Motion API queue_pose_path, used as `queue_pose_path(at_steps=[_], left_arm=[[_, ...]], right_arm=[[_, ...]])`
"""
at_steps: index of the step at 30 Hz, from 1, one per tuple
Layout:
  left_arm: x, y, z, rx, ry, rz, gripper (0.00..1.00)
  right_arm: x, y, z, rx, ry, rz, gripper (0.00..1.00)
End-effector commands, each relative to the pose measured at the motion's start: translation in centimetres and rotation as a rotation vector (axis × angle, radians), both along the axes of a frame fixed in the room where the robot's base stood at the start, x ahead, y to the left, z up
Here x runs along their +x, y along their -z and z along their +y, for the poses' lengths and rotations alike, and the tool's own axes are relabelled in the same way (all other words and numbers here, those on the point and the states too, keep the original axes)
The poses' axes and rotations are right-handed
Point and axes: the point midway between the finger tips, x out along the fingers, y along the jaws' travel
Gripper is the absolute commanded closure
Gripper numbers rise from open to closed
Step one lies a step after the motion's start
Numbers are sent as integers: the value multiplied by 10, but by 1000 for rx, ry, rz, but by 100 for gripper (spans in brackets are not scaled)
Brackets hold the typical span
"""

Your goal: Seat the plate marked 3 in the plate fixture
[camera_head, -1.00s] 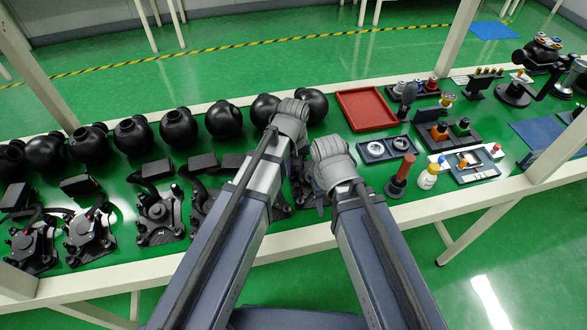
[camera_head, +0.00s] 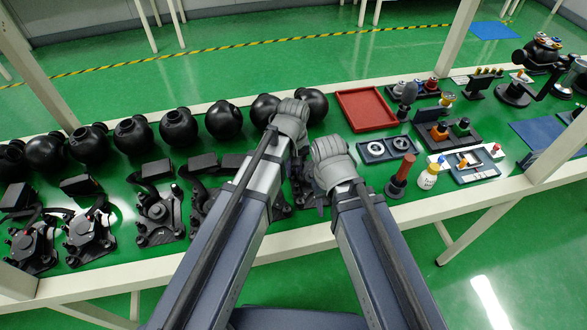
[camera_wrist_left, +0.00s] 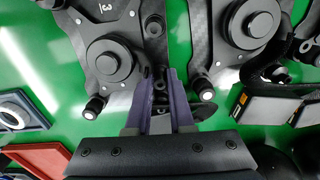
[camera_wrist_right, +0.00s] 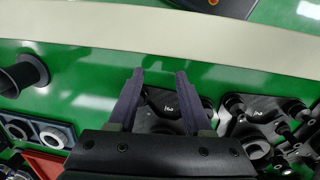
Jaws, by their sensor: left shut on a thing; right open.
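The plate marked 3 (camera_wrist_left: 88,50) is a dark plate with a round hub, lying at the upper left of the left wrist view. My left gripper (camera_wrist_left: 158,82) is shut on a dark part at this plate's right edge; how the two join is partly hidden by the fingers. In the right wrist view the marked plate (camera_wrist_right: 165,109) lies beyond my open right gripper (camera_wrist_right: 161,78), with no visible contact. In the head view my left gripper (camera_head: 298,150) and right gripper (camera_head: 322,195) hide most of this plate. I cannot make out the plate fixture with certainty.
A similar plate (camera_wrist_left: 235,45) lies close to the right of the held part. Black spheres (camera_head: 223,120) line the table's back. A red tray (camera_head: 341,97), a tray with two rings (camera_head: 362,153), a red-brown cylinder (camera_head: 403,166) and a white bottle (camera_head: 428,178) stand to the right.

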Motion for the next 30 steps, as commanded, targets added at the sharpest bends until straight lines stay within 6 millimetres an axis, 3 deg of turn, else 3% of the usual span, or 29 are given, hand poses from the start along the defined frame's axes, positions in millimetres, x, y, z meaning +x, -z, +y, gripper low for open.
queue_pose_path(at_steps=[10,30], left_arm=[[0,-3,0,0,0,0,100],[0,-29,0,0,0,0,100]], right_arm=[[0,-3,0,0,0,0,50],[0,-29,0,0,0,0,50]])
